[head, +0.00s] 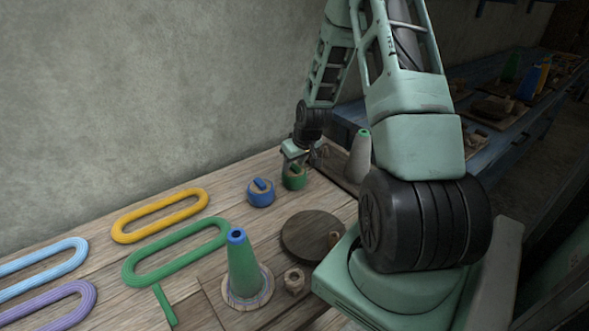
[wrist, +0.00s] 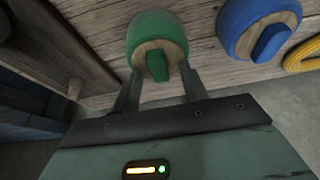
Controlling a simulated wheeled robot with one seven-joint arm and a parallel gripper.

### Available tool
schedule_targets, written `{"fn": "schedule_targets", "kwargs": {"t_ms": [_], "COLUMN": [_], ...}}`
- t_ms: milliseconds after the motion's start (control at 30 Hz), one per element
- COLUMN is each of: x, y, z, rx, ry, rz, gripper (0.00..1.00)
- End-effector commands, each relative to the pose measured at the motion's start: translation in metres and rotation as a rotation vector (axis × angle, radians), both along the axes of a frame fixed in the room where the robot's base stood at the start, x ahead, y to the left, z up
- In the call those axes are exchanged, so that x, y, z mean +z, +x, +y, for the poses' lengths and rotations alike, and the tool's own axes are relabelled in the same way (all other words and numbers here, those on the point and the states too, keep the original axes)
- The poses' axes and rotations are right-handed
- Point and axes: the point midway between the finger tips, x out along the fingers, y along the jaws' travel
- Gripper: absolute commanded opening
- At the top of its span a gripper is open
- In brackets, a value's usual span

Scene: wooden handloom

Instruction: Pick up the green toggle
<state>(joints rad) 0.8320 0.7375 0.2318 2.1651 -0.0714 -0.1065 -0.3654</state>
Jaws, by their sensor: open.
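The green toggle (head: 294,180) is a squat round green piece with a wooden face and a raised green bar. It sits on the wooden table, right beside a similar blue toggle (head: 261,192). My gripper (head: 297,160) is over the green toggle in the head view and partly hides its top. In the wrist view, the green toggle (wrist: 150,28) lies just beyond my open fingers (wrist: 161,78), with its bar (wrist: 157,66) pointing between the fingertips. Nothing is held. The blue toggle (wrist: 240,22) shows to the right there.
A green-topped cone (head: 360,155) stands to the right of the toggle. A round dark wooden disc (head: 312,236) and a green cone with a blue top (head: 243,268) are nearer. Yellow (head: 160,215) and green (head: 175,252) loops lie to the left.

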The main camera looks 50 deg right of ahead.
Motion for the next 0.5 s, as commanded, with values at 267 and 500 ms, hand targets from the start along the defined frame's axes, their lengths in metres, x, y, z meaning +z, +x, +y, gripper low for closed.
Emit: {"fn": "schedule_targets", "kwargs": {"t_ms": [267, 500], "x": [-0.0044, -0.0056], "y": [0.001, 0.0], "z": [-0.0003, 0.0], "rx": [0.0, -0.001], "ry": [0.0, 0.002], "rz": [0.001, 0.004], "gripper": [0.44, 0.0]}}
